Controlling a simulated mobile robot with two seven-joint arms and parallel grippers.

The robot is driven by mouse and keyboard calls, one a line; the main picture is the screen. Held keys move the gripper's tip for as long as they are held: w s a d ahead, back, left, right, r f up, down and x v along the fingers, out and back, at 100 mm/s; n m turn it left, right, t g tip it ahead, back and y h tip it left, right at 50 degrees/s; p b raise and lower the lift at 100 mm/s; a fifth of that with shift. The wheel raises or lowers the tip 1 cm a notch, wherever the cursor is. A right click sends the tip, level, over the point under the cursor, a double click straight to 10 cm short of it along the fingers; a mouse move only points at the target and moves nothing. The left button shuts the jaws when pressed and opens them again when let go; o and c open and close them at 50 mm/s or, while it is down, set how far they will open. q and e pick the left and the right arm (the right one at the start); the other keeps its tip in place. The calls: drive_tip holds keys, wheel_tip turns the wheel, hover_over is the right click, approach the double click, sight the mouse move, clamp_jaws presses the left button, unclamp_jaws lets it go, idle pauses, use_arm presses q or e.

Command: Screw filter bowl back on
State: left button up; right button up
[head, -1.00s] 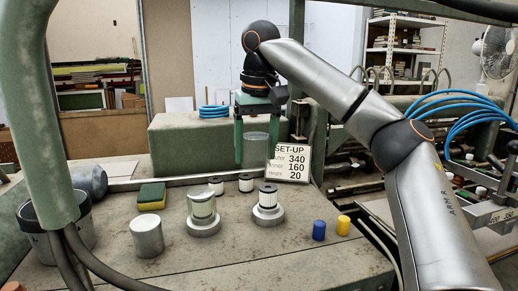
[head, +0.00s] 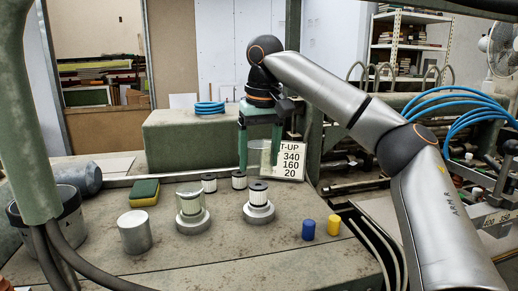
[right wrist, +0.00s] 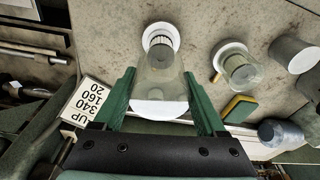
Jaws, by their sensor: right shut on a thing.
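My right gripper (head: 259,155) is shut on a clear filter bowl (head: 259,153), held upright above the bench behind the open filter. In the right wrist view the bowl (right wrist: 162,82) sits between the green fingers. The open filter, a white cartridge with a dark top (head: 258,191), stands upright on a round pale base (head: 258,212) with no bowl around it. In the right wrist view its base (right wrist: 158,30) shows just beyond the bowl. A second filter (head: 193,206), left of it, has a clear bowl over it. My left gripper is out of view.
A yellow-green sponge (head: 145,192), a grey cylinder (head: 134,231), a blue cap (head: 308,229) and a yellow cap (head: 334,225) stand around. A set-up sign (head: 290,165) is right behind the gripper. The front bench is clear.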

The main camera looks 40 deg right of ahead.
sight(259, 186)
drive_tip(key=shift+f, duration=0.95)
drive_tip(key=shift+f+b, duration=1.4)
drive_tip(key=shift+f, duration=1.3)
drive_tip(key=shift+f+p, duration=0.15)
drive_tip(key=shift+p, duration=0.45)
drive_tip(key=shift+f+p, duration=0.4)
drive_tip(key=shift+p, duration=0.2)
idle(0.3)
drive_tip(key=o, duration=1.3)
drive_tip(key=r, duration=0.4)
drive_tip(key=s+r, duration=0.1)
drive_tip(key=r, duration=0.7)
drive_tip(key=shift+s+a+r, duration=0.15)
drive_tip(key=shift+s+a, duration=0.2)
drive_tip(key=shift+s, duration=0.05)
